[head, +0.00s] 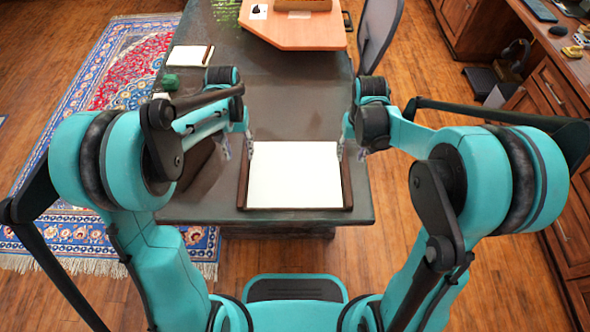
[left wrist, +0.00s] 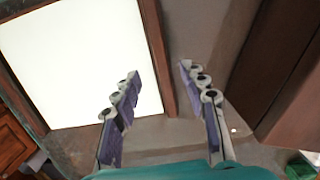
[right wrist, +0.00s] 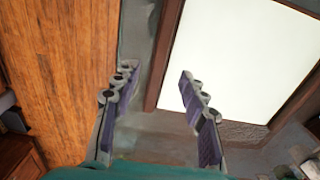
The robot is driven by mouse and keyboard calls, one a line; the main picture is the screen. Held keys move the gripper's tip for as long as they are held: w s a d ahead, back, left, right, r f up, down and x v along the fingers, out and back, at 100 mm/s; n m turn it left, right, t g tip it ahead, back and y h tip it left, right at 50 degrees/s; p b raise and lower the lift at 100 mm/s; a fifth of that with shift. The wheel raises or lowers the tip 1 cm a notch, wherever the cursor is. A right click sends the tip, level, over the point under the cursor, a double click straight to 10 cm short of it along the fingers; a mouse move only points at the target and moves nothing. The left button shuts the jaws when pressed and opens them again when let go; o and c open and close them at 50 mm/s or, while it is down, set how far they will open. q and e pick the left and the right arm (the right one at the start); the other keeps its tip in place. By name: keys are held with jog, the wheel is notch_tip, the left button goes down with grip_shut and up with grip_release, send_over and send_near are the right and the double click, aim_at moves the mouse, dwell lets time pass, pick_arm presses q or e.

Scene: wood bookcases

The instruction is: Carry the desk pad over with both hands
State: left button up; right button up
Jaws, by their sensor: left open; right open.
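The desk pad (head: 294,175) is a white sheet with dark brown side rails, lying flat at the near end of the dark desk (head: 290,110). My left gripper (head: 238,150) is open above the pad's left rail. In the left wrist view the pad (left wrist: 75,60) is at left, and the rail runs between the parted fingers (left wrist: 160,70). My right gripper (head: 350,150) is open at the right rail. In the right wrist view its fingers (right wrist: 158,70) stand either side of that rail, with the pad (right wrist: 235,55) at right. Contact cannot be told.
A dark brown object (left wrist: 290,70) stands beside the pad's left side, partly hidden by my arm in the head view. A small white pad (head: 190,56) and a green item (head: 170,82) lie further back. An orange board (head: 305,38) is at the far end, near a chair (head: 378,35). The desk's middle is clear.

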aim_at(243, 170)
pick_arm(q)
jog(key=shift+a+f, duration=0.1)
jog(key=shift+a, duration=0.05)
pick_arm(e)
jog(key=shift+a, duration=0.15)
jog(key=shift+s, duration=0.1)
pick_arm(q)
jog(key=shift+s+f, duration=0.25)
jog(key=shift+f, duration=1.7)
jog(key=shift+s+f, duration=0.2)
jog(key=shift+f, duration=1.7)
pick_arm(e)
jog(key=shift+f, duration=3.95)
pick_arm(q)
grip_shut()
pick_arm(e)
grip_shut()
